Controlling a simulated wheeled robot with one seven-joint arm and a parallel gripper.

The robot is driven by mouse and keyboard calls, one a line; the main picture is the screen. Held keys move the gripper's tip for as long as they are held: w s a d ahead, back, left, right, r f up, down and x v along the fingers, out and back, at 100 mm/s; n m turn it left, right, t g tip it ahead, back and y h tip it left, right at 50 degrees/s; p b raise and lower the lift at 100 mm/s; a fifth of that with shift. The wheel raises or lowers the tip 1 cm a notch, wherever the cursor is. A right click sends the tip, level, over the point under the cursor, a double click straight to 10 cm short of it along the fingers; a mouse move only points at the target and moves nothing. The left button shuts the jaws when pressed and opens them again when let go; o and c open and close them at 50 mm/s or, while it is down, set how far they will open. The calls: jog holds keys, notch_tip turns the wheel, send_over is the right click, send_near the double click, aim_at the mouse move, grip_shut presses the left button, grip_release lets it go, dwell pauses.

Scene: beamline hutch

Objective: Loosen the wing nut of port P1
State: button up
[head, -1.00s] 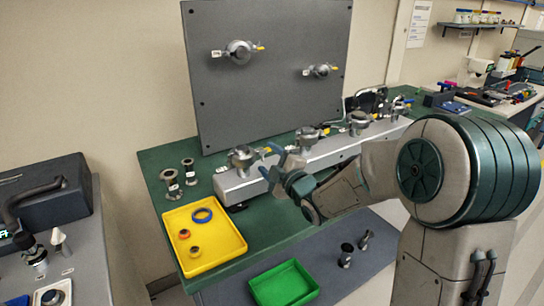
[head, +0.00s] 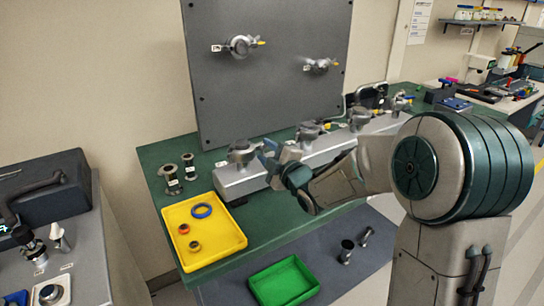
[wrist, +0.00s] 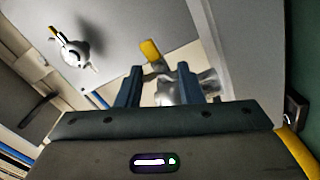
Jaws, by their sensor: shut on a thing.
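The leftmost clamped port (head: 242,151) stands on the grey bench manifold; its label is too small to read. A yellow-winged nut (wrist: 151,51) of a clamp shows between and just beyond my fingertips in the wrist view. My gripper (head: 267,156) is right at the right side of that port in the head view, and its blue fingers hide the nut there. In the wrist view my gripper (wrist: 160,78) is shut on the wing nut, with the shiny clamp body (wrist: 178,88) behind the fingers. The exact contact is hard to see.
More clamped ports (head: 308,132) stand along the manifold (head: 238,185) to the right. A grey upright panel (head: 270,80) with two clamped ports rises behind. A yellow tray (head: 225,247) with rings and a green tray (head: 285,284) lie in front. Metal fittings (head: 171,178) stand at left.

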jog(key=shift+f+n+b, duration=0.25)
jog(key=shift+n+b, duration=0.85)
jog(key=shift+b, duration=1.65)
jog(key=shift+r+n+b, duration=0.1)
jog(key=shift+n+b, duration=0.3)
jog(key=shift+b, duration=0.4)
jog(key=shift+r, duration=0.2)
jog(key=o, duration=1)
